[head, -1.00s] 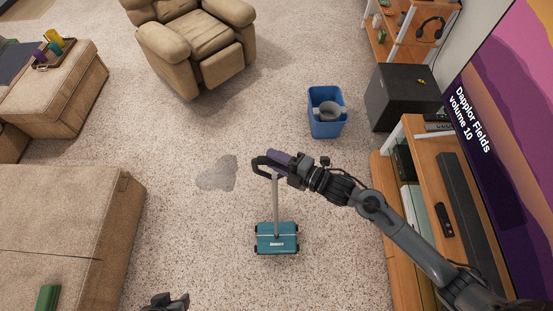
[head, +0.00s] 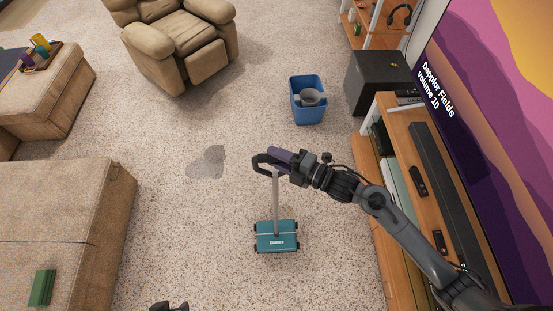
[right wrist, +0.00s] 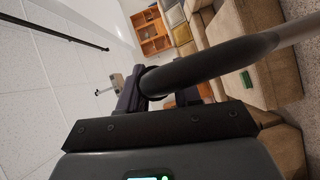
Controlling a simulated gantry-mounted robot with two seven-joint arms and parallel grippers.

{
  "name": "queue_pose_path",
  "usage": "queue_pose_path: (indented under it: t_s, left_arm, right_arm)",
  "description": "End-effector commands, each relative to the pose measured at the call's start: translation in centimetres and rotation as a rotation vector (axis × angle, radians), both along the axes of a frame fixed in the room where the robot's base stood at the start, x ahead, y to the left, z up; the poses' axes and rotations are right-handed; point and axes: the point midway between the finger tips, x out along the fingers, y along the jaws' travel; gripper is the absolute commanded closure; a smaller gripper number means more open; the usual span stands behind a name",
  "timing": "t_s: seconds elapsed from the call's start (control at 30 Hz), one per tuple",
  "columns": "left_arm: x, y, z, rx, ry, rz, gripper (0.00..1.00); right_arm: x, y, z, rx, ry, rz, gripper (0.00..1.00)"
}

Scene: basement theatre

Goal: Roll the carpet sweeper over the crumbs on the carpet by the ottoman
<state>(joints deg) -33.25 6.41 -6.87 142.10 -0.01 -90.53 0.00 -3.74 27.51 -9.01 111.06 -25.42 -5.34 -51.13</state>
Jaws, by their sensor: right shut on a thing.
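The carpet sweeper has a teal head (head: 276,236) flat on the carpet and a grey pole standing up to a black loop handle (head: 262,163). My right gripper (head: 282,160) is shut on that handle; in the right wrist view the fingers (right wrist: 150,88) close around the black loop. A large beige ottoman-like seat (head: 60,205) is at the lower left, and a smaller beige ottoman (head: 50,95) is at the upper left. Crumbs cannot be told apart from the speckled carpet. My left gripper (head: 170,306) barely shows at the bottom edge.
A grey patch (head: 207,162) lies on the carpet left of the handle. A blue bin (head: 308,112), a recliner (head: 180,45) and a black box (head: 375,85) stand farther back. A wooden TV stand (head: 372,185) borders the right. Carpet around the sweeper is open.

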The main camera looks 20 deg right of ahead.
Motion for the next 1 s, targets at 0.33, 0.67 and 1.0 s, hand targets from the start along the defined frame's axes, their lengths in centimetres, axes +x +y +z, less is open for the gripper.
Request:
queue_pose_path:
  t_s: [0.33, 0.67, 1.0]
  left_arm:
    - [0.1, 0.1, -1.8, 0.006, -0.004, -0.003, 0.57]
    - [0.0, 0.3, -3.3, 0.013, -0.002, -0.009, 0.57]
    - [0.0, 0.2, -3.5, 0.009, 0.0, -0.006, 0.57]
  right_arm:
    - [0.1, 0.0, -2.0, 0.005, -0.006, -0.001, 1.0]
    - [0.1, 0.0, -4.0, 0.004, -0.008, -0.001, 1.0]
    - [0.1, 0.0, -4.2, 0.003, -0.009, -0.001, 1.0]
